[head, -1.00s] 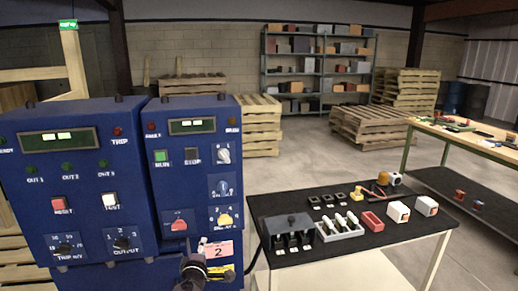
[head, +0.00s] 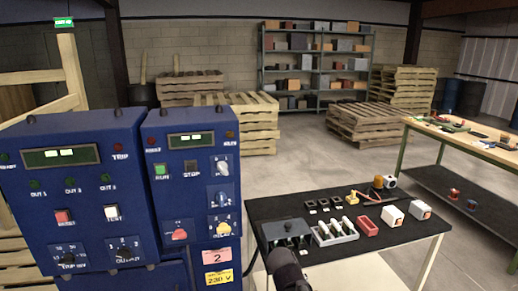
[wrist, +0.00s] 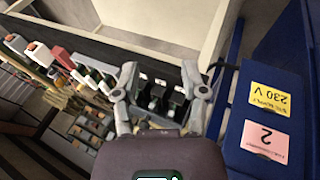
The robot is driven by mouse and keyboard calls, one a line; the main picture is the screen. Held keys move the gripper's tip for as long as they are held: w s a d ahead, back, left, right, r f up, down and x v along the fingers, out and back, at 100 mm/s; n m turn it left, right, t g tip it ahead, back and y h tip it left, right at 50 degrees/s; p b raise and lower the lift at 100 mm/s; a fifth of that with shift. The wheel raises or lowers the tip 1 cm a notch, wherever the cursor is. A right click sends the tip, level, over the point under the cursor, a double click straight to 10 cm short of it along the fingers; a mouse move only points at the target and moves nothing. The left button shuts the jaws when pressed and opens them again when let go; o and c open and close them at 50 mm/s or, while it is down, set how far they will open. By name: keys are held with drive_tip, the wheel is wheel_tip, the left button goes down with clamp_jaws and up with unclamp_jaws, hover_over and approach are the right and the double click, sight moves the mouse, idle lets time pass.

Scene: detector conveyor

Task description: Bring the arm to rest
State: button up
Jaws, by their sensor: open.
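My gripper (wrist: 160,78) shows in the wrist view with its two grey fingers spread apart and nothing between them. Beyond the fingers is the dark box with black slots (wrist: 160,95), on the black-topped table. I cannot tell how far the fingertips are from it. In the head view, a dark rounded part of my arm stands at the bottom middle, in front of the table's near left corner. The fingers cannot be made out there. The dark box (head: 285,229) sits just above that part of my arm in the picture.
Blue control cabinets (head: 200,205) stand close on the left; their labelled side (wrist: 240,130) is near my gripper's right. The black table (head: 385,238) carries a grey tray (head: 336,239), a red bin (head: 367,227) and white boxes (head: 391,215).

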drive_tip(key=s+d+m+g+y+p, duration=0.2)
drive_tip(key=s+d+m+g+y, duration=0.1)
drive_tip(key=s+d+g+y, duration=0.1)
drive_tip(key=shift+s+d+r, duration=0.2)
drive_tip(key=shift+s+d, duration=0.25)
drive_tip(key=shift+s, duration=0.7)
